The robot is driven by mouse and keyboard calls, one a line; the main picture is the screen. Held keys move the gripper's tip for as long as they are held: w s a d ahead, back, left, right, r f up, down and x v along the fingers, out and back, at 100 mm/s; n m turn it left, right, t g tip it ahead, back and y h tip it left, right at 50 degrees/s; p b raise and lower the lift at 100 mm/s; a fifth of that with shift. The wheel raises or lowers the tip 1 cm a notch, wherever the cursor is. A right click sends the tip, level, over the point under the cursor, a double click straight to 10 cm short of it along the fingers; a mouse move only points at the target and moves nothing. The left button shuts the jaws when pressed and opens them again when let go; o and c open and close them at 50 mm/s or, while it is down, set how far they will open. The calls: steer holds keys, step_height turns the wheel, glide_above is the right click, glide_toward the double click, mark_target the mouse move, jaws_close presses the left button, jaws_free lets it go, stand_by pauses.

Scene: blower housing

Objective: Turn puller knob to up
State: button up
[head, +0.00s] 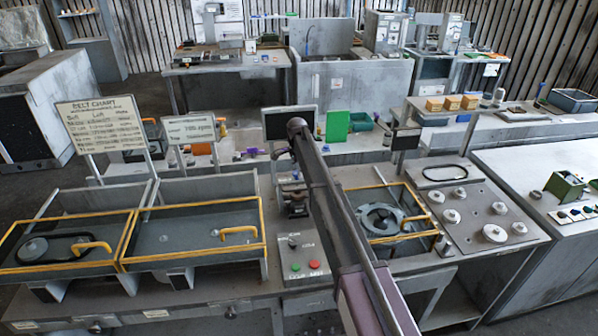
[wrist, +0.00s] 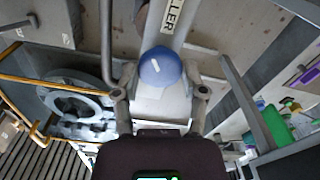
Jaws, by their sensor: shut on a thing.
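The puller knob (wrist: 157,69) is a round blue knob with a short, slightly slanted white mark on its face, in the upper middle of the wrist view. The exact contact at the fingertips is hard to make out. In the head view, my arm crosses the middle of the bench, and I cannot make out the knob or the fingertips there.
A yellow-railed bay (head: 385,237) with a grey ringed part (head: 381,219) stands right of my arm. A control box (head: 303,258) with green and red buttons sits in front. Two more yellow-railed trays (head: 197,236) lie left, with a belt chart sign (head: 102,122) behind.

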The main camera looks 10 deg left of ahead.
steer(key=n, duration=0.6)
steer(key=shift+d+n, duration=0.1)
steer(key=shift+n, duration=0.2)
steer(key=n, duration=1.1)
steer(key=shift+n, duration=0.3)
steer(key=n, duration=0.6)
steer(key=shift+n, duration=0.3)
steer(key=n, duration=1.1)
steer(key=shift+n, duration=0.3)
steer(key=n, duration=0.5)
steer(key=shift+n, duration=0.3)
steer(key=n, duration=0.5)
steer(key=shift+n, duration=0.3)
